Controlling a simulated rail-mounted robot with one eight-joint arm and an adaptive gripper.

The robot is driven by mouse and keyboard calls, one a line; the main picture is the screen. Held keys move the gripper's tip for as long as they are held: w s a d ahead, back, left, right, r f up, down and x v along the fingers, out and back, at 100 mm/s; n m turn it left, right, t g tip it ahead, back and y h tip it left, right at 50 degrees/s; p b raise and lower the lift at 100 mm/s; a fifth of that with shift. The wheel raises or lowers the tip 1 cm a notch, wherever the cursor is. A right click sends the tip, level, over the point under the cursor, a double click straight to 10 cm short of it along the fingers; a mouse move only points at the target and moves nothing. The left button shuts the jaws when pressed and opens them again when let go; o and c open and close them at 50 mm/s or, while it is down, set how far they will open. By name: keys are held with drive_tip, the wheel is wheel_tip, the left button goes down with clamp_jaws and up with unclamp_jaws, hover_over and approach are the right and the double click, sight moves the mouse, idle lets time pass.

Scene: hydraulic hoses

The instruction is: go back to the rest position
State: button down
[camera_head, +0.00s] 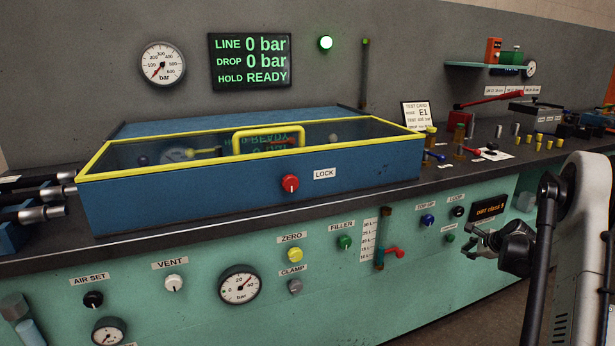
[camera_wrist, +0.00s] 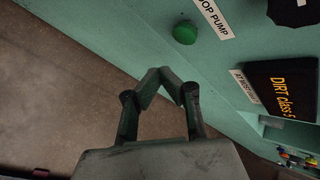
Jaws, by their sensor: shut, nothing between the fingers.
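My gripper (camera_head: 472,241) is in front of the green cabinet panel (camera_head: 330,290) at the right, below the bench edge. In the wrist view my gripper (camera_wrist: 168,72) shows its two fingers drawn together at the tips, with nothing between them. The fingertips are apart from the green button (camera_wrist: 185,32) beside the label ending in "OP PUMP". A dark "DIRT class 5" display (camera_wrist: 283,90) is to the right in the wrist view.
The blue test box (camera_head: 200,201) with its yellow-framed lid (camera_head: 110,161) closed stands on the bench. Small fittings (camera_head: 540,140) stand at the right. The floor (camera_wrist: 60,90) beside the cabinet is largely clear.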

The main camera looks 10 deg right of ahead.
drive_tip(key=s+a+r+n, duration=0.3)
drive_tip(key=a+r+n, duration=0.3)
drive_tip(key=a+r, duration=0.95)
drive_tip(key=s+a+r+n+g, duration=0.1)
drive_tip(key=s+a+r+n, duration=0.25)
drive_tip(key=a, duration=0.45)
drive_tip(key=s+a+r+n, duration=0.25)
drive_tip(key=s+a, duration=0.25)
drive_tip(key=a, duration=0.3)
drive_tip(key=s+a+r+n, duration=0.3)
drive_tip(key=s+a+n, duration=0.2)
drive_tip(key=s+a, duration=0.6)
drive_tip(key=s+a+f+n, duration=0.2)
drive_tip(key=s+a+n, duration=0.1)
drive_tip(key=s, duration=0.5)
drive_tip(key=s+a+f+n, duration=0.2)
drive_tip(key=s+a+n, duration=0.15)
drive_tip(key=s, duration=0.55)
wheel_tip(320, 180, up, 18)
drive_tip(key=p, duration=1.8)
drive_tip(key=shift+w+d+g, duration=0.3)
drive_tip(key=shift+w+g, duration=0.1)
drive_tip(key=c, duration=2.4)
unclamp_jaws()
drive_tip(key=shift+c, duration=0.2)
